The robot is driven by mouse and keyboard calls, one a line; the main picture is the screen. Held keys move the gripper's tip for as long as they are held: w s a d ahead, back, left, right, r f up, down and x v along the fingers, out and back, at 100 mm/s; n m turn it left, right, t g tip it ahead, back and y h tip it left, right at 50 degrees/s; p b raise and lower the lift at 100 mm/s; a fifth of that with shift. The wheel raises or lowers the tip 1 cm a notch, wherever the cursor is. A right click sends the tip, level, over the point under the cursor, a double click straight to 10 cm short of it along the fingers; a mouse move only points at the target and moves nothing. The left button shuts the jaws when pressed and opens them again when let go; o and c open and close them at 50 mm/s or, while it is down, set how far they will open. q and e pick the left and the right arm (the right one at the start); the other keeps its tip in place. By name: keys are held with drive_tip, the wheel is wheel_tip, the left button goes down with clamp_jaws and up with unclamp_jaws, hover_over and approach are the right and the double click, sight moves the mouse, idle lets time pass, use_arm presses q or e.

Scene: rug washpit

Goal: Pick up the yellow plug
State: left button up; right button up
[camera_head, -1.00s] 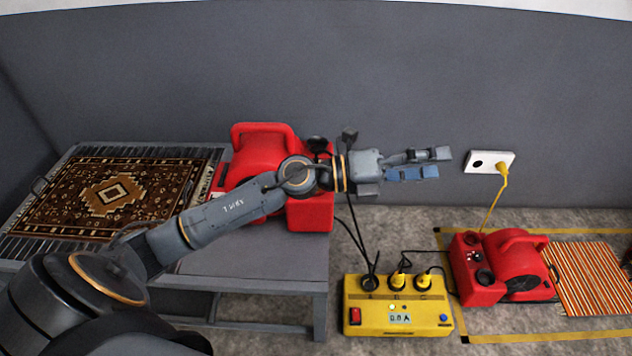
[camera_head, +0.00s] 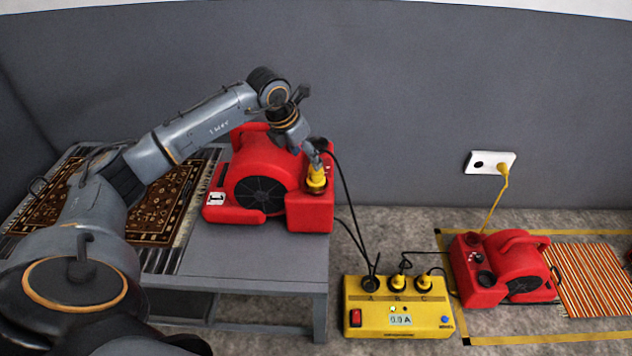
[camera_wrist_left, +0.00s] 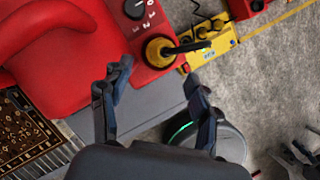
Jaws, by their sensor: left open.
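A yellow plug (camera_head: 316,178) sits at the right front of the red blower on the table, beside its dial. In the left wrist view the yellow plug (camera_wrist_left: 157,51) has a black cable running off to the right. My left gripper (camera_head: 314,158) points down at it, and its fingers partly cover it in the head view. In the left wrist view my left gripper (camera_wrist_left: 155,76) is open, with the plug just beyond the gap between the fingertips and nothing held. Other yellow plugs sit in the power box (camera_head: 396,322) and the wall outlet (camera_head: 479,164).
The red blower (camera_head: 245,160) stands on a grey table (camera_head: 255,268) beside a patterned rug (camera_head: 160,205). A second red blower (camera_head: 515,262) stands on the floor by a striped rug (camera_head: 590,280). Black cables hang between the table and the power box.

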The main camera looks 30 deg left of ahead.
sight(310, 182)
use_arm(q)
drive_tip(key=x, duration=0.3)
drive_tip(key=shift+w+d+f, duration=0.1)
drive_tip(key=shift+f, duration=0.1)
drive_tip(key=x, duration=0.2)
drive_tip(key=b+x, duration=0.1)
drive_tip(key=x, duration=0.1)
drive_tip(key=shift+w+d+f, duration=0.1)
drive_tip(key=shift+w+d, duration=0.05)
drive_tip(key=shift+w, duration=0.2)
use_arm(e)
drive_tip(key=v, duration=0.4)
drive_tip(key=shift+d, duration=0.1)
use_arm(q)
clamp_jaws()
